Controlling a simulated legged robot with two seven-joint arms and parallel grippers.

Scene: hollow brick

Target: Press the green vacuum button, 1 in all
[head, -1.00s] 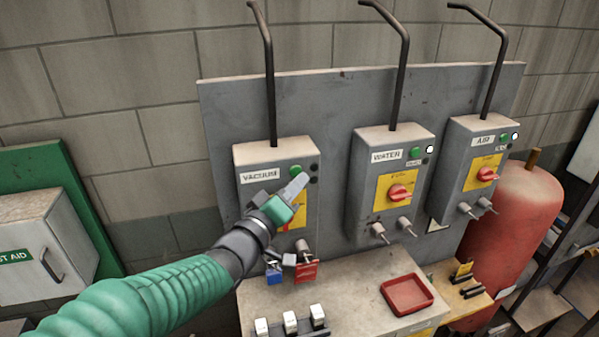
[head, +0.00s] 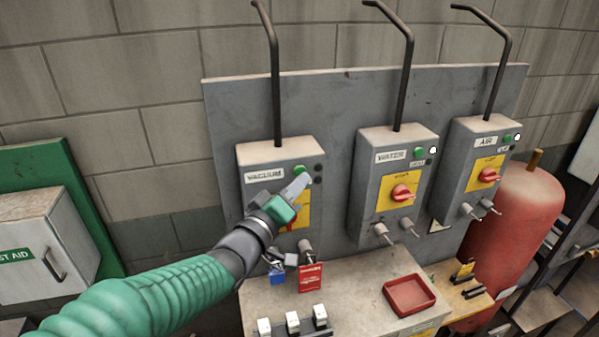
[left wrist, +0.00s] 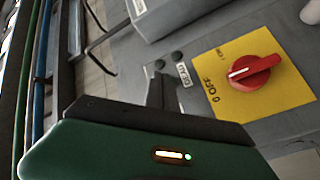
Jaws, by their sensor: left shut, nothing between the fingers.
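The grey vacuum box (head: 258,160) hangs at the left of the panel, with its label at the upper left. Its green button (head: 299,170) is at the upper right of the front face, beside small dark spots. My left gripper (head: 304,181) is shut and empty, its fingertips just below the button in the head view. I cannot tell whether they touch it. In the left wrist view, my fingers (left wrist: 155,92) reach towards the box face, near two dark round spots and a white label; the green button is not visible there. My right gripper is not in view.
Water (head: 385,175) and air (head: 475,160) boxes with red knobs are to the right, each with a white light lit. A red knob (left wrist: 254,73) on a yellow plate is close to my left fingers.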

